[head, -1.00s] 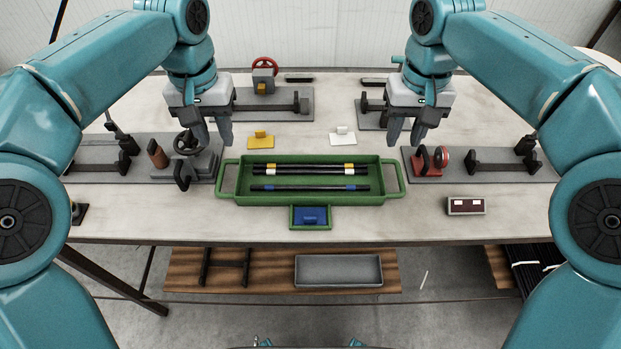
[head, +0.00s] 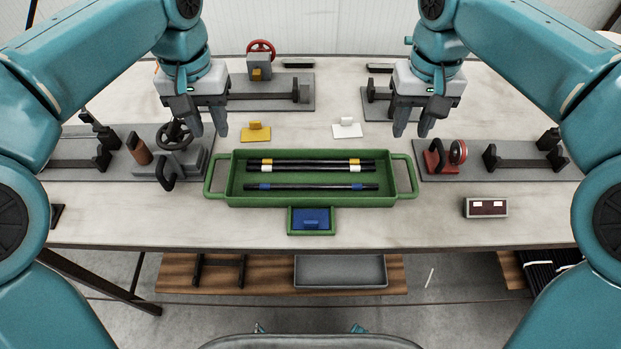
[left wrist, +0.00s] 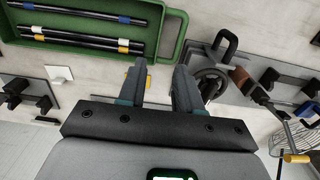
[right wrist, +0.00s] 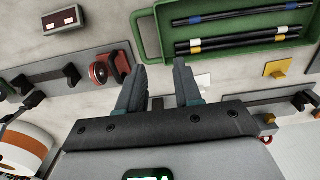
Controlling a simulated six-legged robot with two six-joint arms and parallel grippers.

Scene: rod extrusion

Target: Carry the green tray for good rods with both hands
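The green tray (head: 313,201) lies on the table in the head view, with a loop handle at each end. Several black rods with yellow, white and blue bands (head: 311,186) lie in it. The tray also shows in the left wrist view (left wrist: 95,52) and the right wrist view (right wrist: 235,47). My left gripper (head: 208,130) is open and empty, above and behind the tray's left handle (head: 216,174). My right gripper (head: 411,130) is open and empty, above and behind the right handle (head: 405,174). Neither gripper touches the tray.
A small green-rimmed blue tray (head: 311,219) sits directly in front of the green tray. A vise-like fixture with a black handwheel (head: 173,134) stands left, a red-clamp fixture (head: 436,160) right. Yellow (head: 256,133) and white (head: 346,129) plates lie behind. The front table strip is mostly clear.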

